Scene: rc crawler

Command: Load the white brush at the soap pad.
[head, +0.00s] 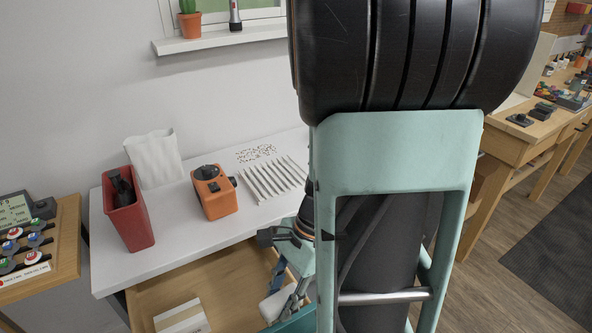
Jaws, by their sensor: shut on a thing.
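My gripper (284,286) hangs low beside my arm, over the open wooden drawer of the white table. It is shut on a white object (272,306), which looks like the white brush; only a pale rounded part shows. My arm hides some of the gripper and what lies to its right. A teal edge (300,322) shows just below the gripper at the bottom of the view; I cannot tell whether it is the soap pad's holder. I cannot make out the soap pad for certain.
On the white table (170,258) stand a red bin (128,222), a white bag (155,160), an orange device (214,193) and a white ribbed rack (272,180). A pale box (182,318) lies in the drawer (215,285). My arm blocks the table's right side.

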